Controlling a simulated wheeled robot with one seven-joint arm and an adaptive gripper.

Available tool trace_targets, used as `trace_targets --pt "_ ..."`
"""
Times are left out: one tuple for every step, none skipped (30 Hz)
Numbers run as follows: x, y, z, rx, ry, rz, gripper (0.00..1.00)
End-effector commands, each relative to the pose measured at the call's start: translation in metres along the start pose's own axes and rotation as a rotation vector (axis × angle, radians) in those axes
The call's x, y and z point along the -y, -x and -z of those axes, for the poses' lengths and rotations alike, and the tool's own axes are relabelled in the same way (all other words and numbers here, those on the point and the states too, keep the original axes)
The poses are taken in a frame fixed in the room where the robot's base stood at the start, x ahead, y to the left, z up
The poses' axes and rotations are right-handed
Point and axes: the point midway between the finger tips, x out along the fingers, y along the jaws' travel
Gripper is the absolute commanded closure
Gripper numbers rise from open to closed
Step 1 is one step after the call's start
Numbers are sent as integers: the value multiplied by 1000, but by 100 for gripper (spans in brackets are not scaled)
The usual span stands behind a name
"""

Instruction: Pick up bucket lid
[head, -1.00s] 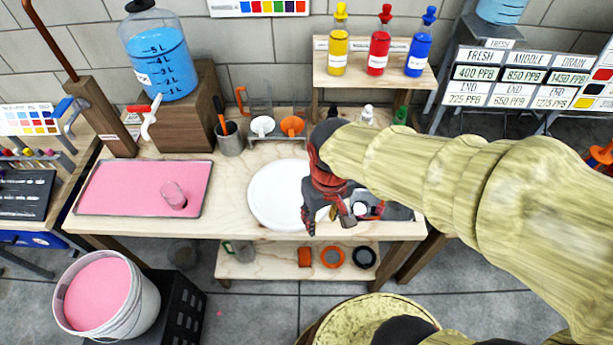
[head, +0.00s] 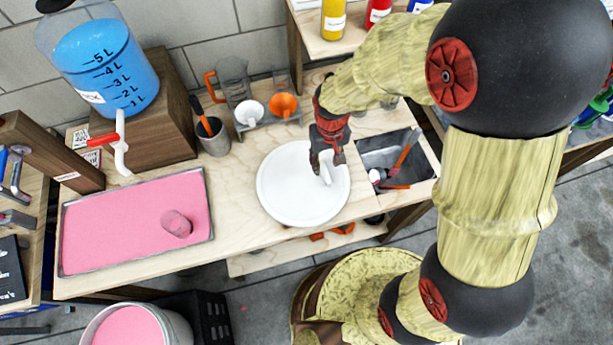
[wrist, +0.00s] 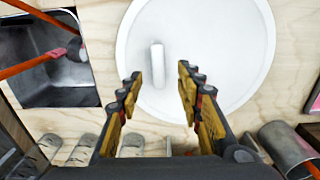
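The bucket lid (head: 290,208) is a round white disc lying flat on the wooden table, with a small upright white handle (wrist: 157,65) on it. My gripper (head: 326,168) is above the lid's upper right part, pointing down. In the wrist view my gripper (wrist: 160,82) is open, with its two fingers apart and nothing between them. There the handle stands just beyond the fingertips, roughly in line with the gap. I cannot tell how high the fingertips are above the lid. The white bucket (head: 180,325) of pink liquid stands at the lower left, partly cut off.
A pink-filled tray (head: 100,225) with a clear cup lies left of the lid. A sink (head: 372,152) holding tools is to its right. A metal cup (head: 214,142), funnels and a jug stand behind. A blue water tank (head: 105,60) is at the back left.

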Motion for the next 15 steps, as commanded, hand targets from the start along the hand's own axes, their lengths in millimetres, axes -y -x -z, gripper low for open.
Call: trace_targets --pt "0 -8 -1 3 0 0 64" --pt "0 -10 0 3 0 0 64" --pt "0 -12 0 2 0 0 64" --pt "0 -14 0 1 0 0 64" --pt "-1 -15 1 1 0 0 64" --pt "-1 -19 1 2 0 0 64" --pt "-2 -22 2 2 -1 0 64" --pt "-2 -26 2 3 -1 0 64" --pt "-3 -32 3 3 -1 0 64" --pt "-4 -37 4 3 -1 0 64" --pt "-4 -42 5 3 -1 0 64" --pt "-4 -48 6 3 -1 0 64" --pt "-4 -52 5 4 -1 0 64" --pt "-4 -55 5 4 0 0 64" --pt "-4 -59 6 3 0 0 64"
